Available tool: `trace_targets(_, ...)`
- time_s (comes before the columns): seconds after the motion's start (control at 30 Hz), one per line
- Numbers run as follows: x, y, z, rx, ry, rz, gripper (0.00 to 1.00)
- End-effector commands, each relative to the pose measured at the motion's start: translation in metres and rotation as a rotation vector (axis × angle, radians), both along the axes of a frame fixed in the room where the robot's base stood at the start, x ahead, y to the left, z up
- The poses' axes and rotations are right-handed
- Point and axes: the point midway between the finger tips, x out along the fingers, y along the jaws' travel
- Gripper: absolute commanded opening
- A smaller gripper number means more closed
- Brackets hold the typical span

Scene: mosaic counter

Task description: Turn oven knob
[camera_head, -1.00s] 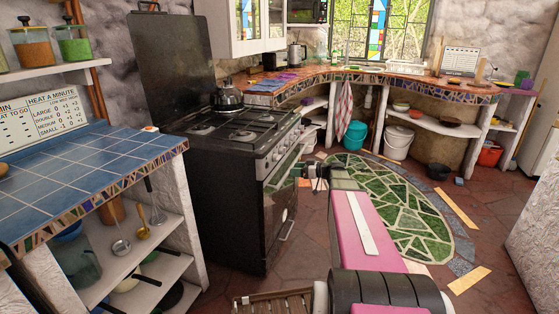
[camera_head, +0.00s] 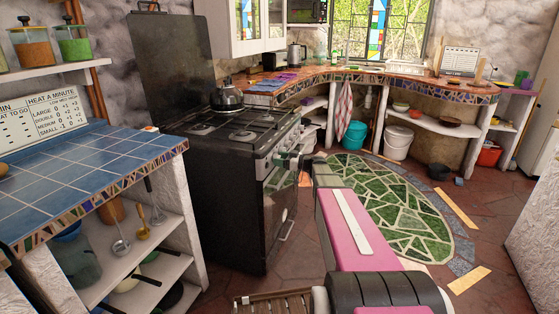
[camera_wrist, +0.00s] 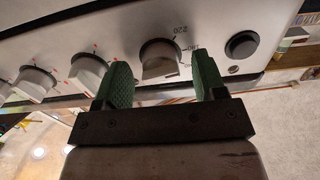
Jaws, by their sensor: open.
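The oven (camera_head: 240,190) is a dark stove with a silver front panel (camera_head: 283,148) along its upper front edge. In the wrist view the panel carries a row of grey knobs. One oven knob (camera_wrist: 160,61) has numbers such as 220 beside it and sits between the two green fingers of my gripper (camera_wrist: 160,82). The fingers are apart, one on each side of this knob, with gaps visible; I cannot tell how far the tips are from the panel. In the head view my gripper (camera_head: 301,160) is in front of the panel and partly hidden by my wrist.
Another knob (camera_wrist: 88,72) is just left of my gripper, with a further knob (camera_wrist: 35,83) beyond it. A round black button (camera_wrist: 241,45) is to the right. A kettle (camera_head: 228,97) stands on the stovetop. A tiled counter (camera_head: 80,180) is at the left; floor is open at right.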

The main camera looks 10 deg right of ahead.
Motion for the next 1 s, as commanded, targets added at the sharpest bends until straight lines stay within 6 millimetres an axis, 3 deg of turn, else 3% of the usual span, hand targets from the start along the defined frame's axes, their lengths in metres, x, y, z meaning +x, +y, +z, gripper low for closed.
trace_targets(0.37, 0.0029, 0.0048, -0.0001, -0.001, 0.001, -0.001, 0.64)
trace_targets(0.5, 0.0027, 0.0048, -0.0001, -0.001, 0.001, -0.001, 0.22)
trace_targets(0.53, 0.0027, 0.0048, -0.0002, -0.001, 0.001, -0.001, 0.16)
trace_targets(1.0, 0.0024, 0.0048, -0.0003, 0.043, 0.077, 0.000, 0.16)
